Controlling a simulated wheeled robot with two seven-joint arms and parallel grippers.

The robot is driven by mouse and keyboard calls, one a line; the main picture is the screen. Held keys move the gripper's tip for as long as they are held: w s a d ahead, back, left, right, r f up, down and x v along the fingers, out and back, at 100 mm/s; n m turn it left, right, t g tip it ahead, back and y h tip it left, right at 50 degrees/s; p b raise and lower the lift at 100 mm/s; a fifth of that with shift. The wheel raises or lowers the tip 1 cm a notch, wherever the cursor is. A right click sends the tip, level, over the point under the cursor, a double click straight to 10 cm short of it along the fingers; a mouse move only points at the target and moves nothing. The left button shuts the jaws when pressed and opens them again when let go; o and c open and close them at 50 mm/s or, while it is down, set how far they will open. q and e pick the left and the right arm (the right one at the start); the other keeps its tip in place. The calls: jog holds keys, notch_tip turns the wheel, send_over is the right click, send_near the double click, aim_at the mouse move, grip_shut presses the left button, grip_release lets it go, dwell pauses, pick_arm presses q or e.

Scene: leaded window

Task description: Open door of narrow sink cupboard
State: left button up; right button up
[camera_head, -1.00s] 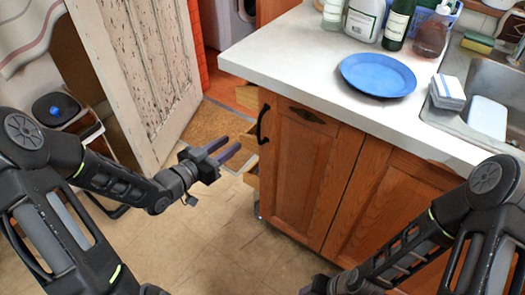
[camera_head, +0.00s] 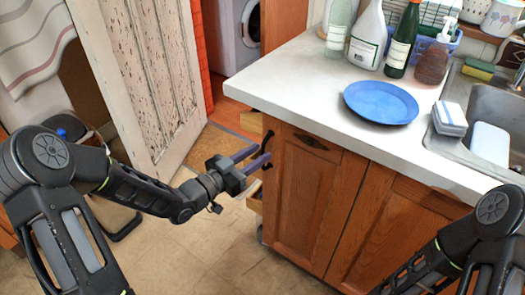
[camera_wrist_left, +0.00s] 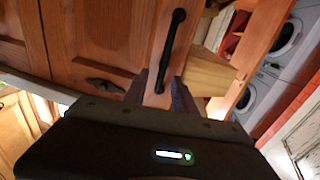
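The narrow sink cupboard is brown wood, and its door (camera_head: 303,195) is shut in the head view. A black bar handle (camera_head: 267,141) stands upright at the door's left edge; it also shows in the wrist view (camera_wrist_left: 174,40). My left gripper (camera_head: 258,156) is open, its two fingers reaching to the handle. In the left wrist view, the handle's lower end lies between the fingers (camera_wrist_left: 160,90) in the picture; I cannot tell whether they touch it. My right arm is at the lower right, its gripper out of the frame.
A white countertop (camera_head: 300,80) overhangs the door, with a blue plate (camera_head: 381,102), bottles and a sink. Partly open drawers (camera_head: 252,122) stick out left of the cupboard. A worn white door (camera_head: 150,80) stands at the left. The tiled floor before the cupboard is clear.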

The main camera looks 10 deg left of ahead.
pick_arm(q)
jog(key=shift+x, duration=1.2)
grip_shut()
dwell(0.6)
